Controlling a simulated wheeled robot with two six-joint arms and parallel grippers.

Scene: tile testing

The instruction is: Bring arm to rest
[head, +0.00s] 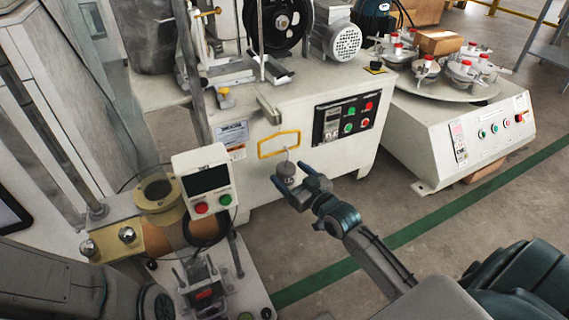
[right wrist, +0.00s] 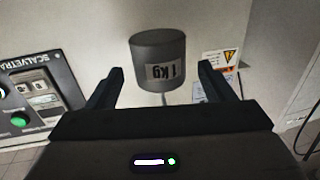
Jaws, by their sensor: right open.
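My right gripper (head: 294,183) is open, with its two fingers apart in front of the white machine. A grey cylindrical weight (head: 288,172) hangs on a thin hook below a yellow bar frame (head: 278,144). In the right wrist view the weight (right wrist: 158,60) carries an upside-down "1 kg" label and shows beyond and between the open fingertips (right wrist: 160,82). I cannot tell whether either finger touches it. My left arm enters at the lower left of the head view; its gripper is out of view.
The white machine (head: 300,185) has a button panel (head: 345,117). A white display box (head: 203,190) and a small clamp fixture (head: 204,290) stand at lower left. A machine with a round turntable (head: 455,92) is at right. Open floor with a green stripe (head: 420,228) lies between.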

